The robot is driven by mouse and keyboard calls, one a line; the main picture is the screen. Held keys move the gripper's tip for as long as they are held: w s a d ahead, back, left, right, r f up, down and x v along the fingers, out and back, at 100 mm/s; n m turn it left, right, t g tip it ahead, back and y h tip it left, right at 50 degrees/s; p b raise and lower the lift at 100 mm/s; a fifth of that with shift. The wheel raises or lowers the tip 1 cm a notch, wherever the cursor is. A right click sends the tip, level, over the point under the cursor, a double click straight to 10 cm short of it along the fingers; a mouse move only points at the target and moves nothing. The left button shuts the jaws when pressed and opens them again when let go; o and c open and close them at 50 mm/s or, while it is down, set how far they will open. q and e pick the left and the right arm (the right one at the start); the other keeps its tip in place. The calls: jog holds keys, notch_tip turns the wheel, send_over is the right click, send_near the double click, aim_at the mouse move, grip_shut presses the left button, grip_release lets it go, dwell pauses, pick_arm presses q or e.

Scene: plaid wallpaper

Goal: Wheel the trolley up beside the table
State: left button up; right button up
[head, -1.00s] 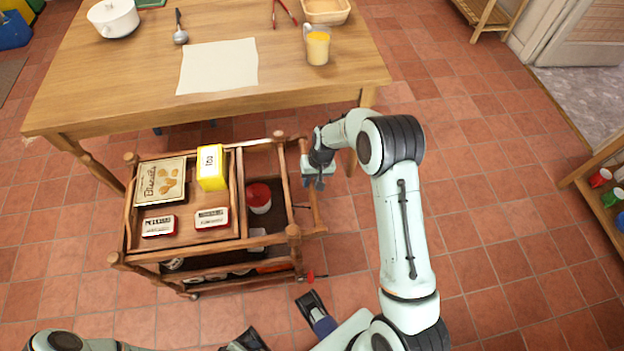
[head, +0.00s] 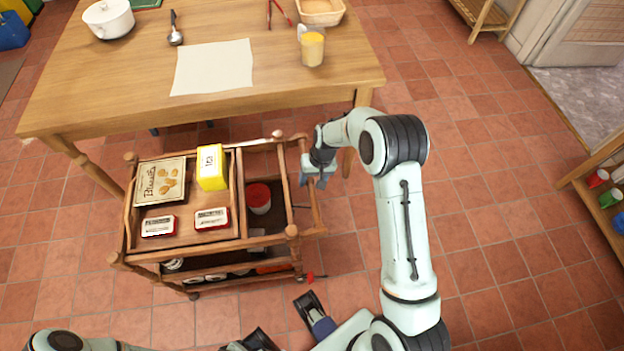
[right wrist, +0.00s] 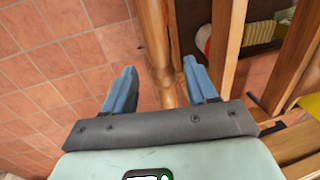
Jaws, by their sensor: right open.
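The wooden trolley (head: 186,242) stands upright on the floor in front of the wooden table (head: 120,108), its far side close to the table's front edge. Its top holds a biscuit tin (head: 161,181), a yellow box (head: 211,168) and two small red-and-white tins. My right gripper (head: 318,178) is at the handle on the trolley's right end. In the right wrist view the jaws (right wrist: 160,88) are open, with a wooden bar (right wrist: 158,45) between them; I cannot tell whether they touch it.
A white pot (head: 109,20), ladle (head: 175,30), paper sheet (head: 212,67), yellow cup (head: 312,48) and basket (head: 320,12) are on the table. A shelf (head: 590,205) with cups stands at the right edge. Tiled floor (head: 490,190) right of my right arm is clear.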

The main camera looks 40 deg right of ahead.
notch_tip(320, 180, up, 12)
jog(key=s+d+p, duration=0.1)
jog(key=d, duration=0.1)
jog(key=shift+r, duration=0.15)
jog(key=shift+s, duration=0.1)
